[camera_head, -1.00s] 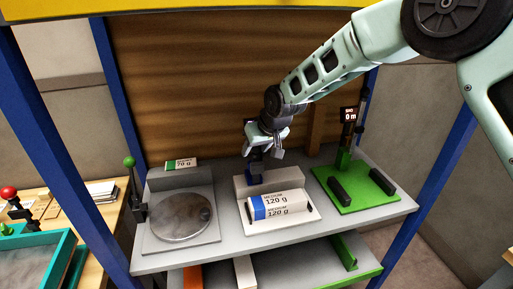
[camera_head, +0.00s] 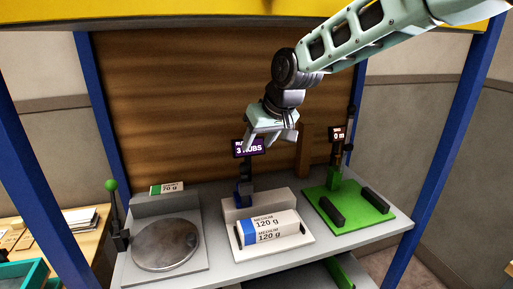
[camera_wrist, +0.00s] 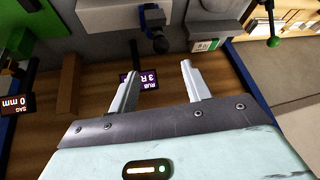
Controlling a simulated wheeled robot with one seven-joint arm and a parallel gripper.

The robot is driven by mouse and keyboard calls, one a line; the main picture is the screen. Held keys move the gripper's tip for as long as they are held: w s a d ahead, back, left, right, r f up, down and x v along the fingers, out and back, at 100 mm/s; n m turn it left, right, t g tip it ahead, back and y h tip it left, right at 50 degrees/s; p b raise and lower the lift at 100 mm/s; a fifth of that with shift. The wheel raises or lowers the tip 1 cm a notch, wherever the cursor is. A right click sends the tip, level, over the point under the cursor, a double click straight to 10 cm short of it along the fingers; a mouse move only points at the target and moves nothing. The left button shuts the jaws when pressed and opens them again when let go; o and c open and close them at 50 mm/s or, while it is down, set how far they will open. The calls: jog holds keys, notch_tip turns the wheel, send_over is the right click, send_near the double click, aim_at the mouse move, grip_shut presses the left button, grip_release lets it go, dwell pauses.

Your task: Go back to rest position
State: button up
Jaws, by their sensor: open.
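My gripper (camera_head: 270,139) is open and empty. It hangs in the air above the shelf, in front of the wooden back panel. In the wrist view its two fingers (camera_wrist: 160,90) are spread apart with nothing between them. A ream marked "MEDIUM 120 g" (camera_head: 275,231), white with a blue end, lies on the white middle stand (camera_head: 296,243), below my gripper and apart from it. A small purple display reading "3 RUBS" (camera_head: 250,148) stands behind that stand, partly covered by my gripper; it also shows upside down in the wrist view (camera_wrist: 141,80).
A round metal plate (camera_head: 166,245) with a green-knobbed lever (camera_head: 111,186) is at the left of the grey shelf (camera_head: 228,268). A green fixture (camera_head: 362,213) with black blocks and a "0 mm" display is at the right. Blue posts (camera_head: 452,130) stand on both sides.

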jog(key=s+d+f+g+h, duration=0.1)
jog(key=s+d, duration=0.3)
jog(key=s, duration=0.8)
jog(key=s+d+f+n+g+h, duration=0.1)
jog(key=s+d+f, duration=0.3)
jog(key=s, duration=0.8)
jog(key=s+d+f+n+g+h, duration=0.1)
jog(key=s+d, duration=0.3)
jog(key=s, duration=0.8)
jog(key=shift+s+d+f+g, duration=0.2)
jog(key=shift+d+f+g, duration=0.15)
jog(key=shift+f+g, duration=0.45)
